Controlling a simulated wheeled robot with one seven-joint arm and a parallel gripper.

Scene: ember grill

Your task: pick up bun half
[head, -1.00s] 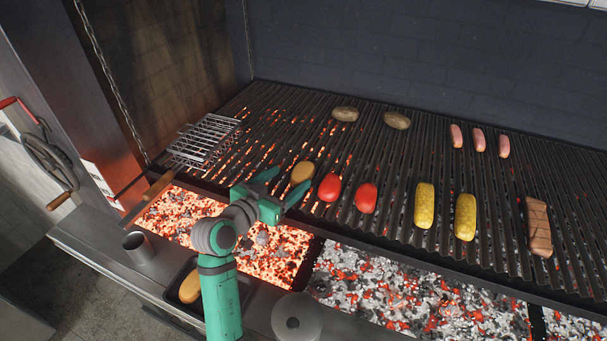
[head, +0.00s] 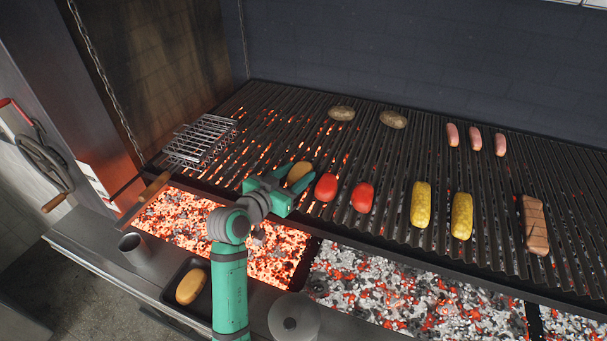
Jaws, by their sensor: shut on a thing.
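A golden-brown bun half (head: 299,172) is at the front left part of the grill grate (head: 388,215). My green gripper (head: 290,176) reaches over the grate from the front and is shut on this bun half, with its fingers on either side. Part of the bun half is hidden by the gripper. Whether it is lifted off the bars cannot be told. Another bun half (head: 190,286) lies in a dark tray (head: 168,297) at the front left ledge.
Two red tomatoes (head: 326,187) lie just right of my gripper. Corn, a scored slab of meat, sausages and potatoes (head: 342,113) lie farther off. A wire grill basket (head: 201,140) lies to the left. Glowing coals (head: 270,250) are below in front.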

